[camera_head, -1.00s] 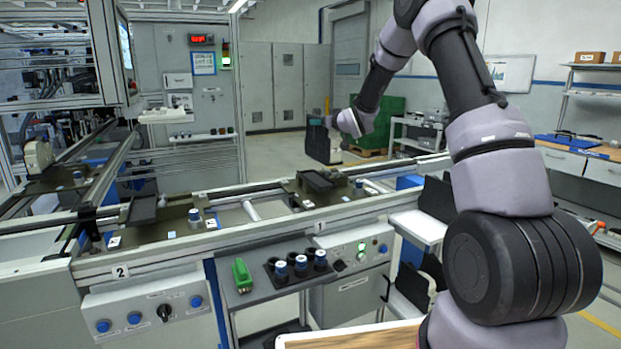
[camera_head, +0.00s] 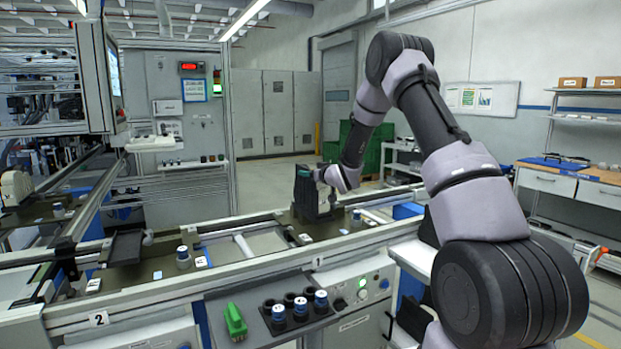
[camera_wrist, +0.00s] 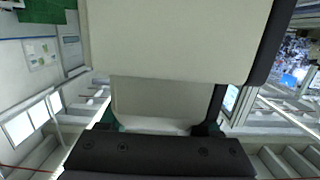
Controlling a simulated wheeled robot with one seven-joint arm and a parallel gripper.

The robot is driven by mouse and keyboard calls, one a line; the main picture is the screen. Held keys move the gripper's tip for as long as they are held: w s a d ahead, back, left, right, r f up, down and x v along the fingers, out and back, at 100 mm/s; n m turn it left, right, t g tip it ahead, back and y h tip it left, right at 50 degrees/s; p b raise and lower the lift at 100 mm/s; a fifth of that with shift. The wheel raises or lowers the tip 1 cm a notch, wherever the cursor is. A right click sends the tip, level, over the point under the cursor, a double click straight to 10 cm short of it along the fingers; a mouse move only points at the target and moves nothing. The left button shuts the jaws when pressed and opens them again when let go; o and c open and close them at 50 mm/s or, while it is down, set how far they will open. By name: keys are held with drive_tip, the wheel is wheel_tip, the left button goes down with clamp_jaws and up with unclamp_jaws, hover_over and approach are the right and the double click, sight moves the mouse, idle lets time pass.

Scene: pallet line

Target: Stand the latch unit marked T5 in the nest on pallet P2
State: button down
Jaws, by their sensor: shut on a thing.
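My gripper (camera_head: 321,178) is shut on a dark upright unit with a teal patch near its top (camera_head: 304,192). No T5 mark can be read on it. The unit is upright over the dark pallet (camera_head: 338,226) behind plate 1, at its block-shaped nest. I cannot tell whether it touches the nest. In the wrist view a pale, dark-edged body (camera_wrist: 180,40) fills the upper middle, close to the camera. Another pallet (camera_head: 150,270) behind plate 2 has an empty-looking dark nest (camera_head: 126,247). No P2 mark can be read on either pallet.
A grey shelf in front holds a green part (camera_head: 235,321) and a dark holder with several blue-and-white capped pieces (camera_head: 299,305). Small capped posts (camera_head: 183,256) stand on the pallets. Conveyor rails (camera_head: 250,271) run along the front. A monitor hangs at left.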

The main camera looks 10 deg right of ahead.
drive_tip(key=shift+f, duration=0.7)
drive_tip(key=shift+c, duration=0.5)
unclamp_jaws()
